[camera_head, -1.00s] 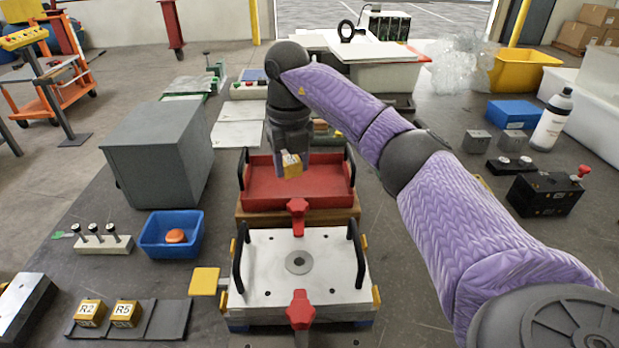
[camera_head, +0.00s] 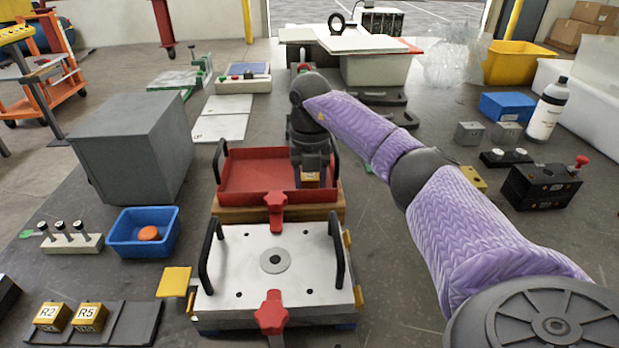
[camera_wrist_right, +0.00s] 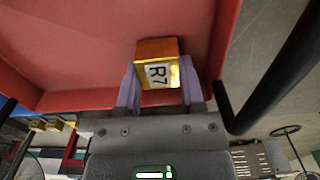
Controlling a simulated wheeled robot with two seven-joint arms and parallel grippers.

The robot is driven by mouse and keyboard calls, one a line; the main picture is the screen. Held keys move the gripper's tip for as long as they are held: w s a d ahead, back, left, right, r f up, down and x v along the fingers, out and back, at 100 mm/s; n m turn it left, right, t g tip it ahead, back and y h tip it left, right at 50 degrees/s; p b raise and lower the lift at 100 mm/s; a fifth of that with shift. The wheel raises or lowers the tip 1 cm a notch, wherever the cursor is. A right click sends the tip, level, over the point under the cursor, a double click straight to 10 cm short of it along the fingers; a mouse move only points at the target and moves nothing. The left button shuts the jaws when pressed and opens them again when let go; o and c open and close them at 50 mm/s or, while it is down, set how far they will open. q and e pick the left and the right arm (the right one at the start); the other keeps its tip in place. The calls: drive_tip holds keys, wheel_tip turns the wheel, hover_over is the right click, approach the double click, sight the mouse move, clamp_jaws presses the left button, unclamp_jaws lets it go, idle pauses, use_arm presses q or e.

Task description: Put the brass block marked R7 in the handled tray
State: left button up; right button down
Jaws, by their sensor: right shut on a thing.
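The brass block marked R7 (camera_wrist_right: 158,68) is between the fingers of my right gripper (camera_wrist_right: 160,84), which is shut on it. In the head view my right gripper (camera_head: 311,180) is over the right part of the red handled tray (camera_head: 245,172), with the block (camera_head: 310,178) low near the tray's front wall. The tray also shows in the right wrist view (camera_wrist_right: 75,50), behind the block. I cannot tell whether the block touches the tray floor. My left gripper is not in view.
Two brass blocks, R2 (camera_head: 53,316) and R5 (camera_head: 89,317), sit on a dark rack (camera_head: 135,322) at front left. A silver mould plate (camera_head: 230,245) with black handles stands in front of the tray. A grey box (camera_head: 135,150) stands to the left.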

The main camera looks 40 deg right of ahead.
drive_tip(key=shift+f, duration=0.1)
drive_tip(key=shift+c, duration=1)
unclamp_jaws()
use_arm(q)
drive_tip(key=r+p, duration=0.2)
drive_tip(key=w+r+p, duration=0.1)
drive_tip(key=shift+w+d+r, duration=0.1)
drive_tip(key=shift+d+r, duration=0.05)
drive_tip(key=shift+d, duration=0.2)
use_arm(e)
wheel_tip(320, 180, up, 12)
wheel_tip(320, 180, up, 10)
drive_tip(key=f+p, duration=0.1)
drive_tip(key=p, duration=1.2)
hover_over(310, 177)
use_arm(q)
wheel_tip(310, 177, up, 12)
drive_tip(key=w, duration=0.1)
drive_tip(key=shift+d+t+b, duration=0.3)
drive_tip(key=shift+b, duration=0.05)
use_arm(e)
drive_tip(key=shift+r, duration=0.1)
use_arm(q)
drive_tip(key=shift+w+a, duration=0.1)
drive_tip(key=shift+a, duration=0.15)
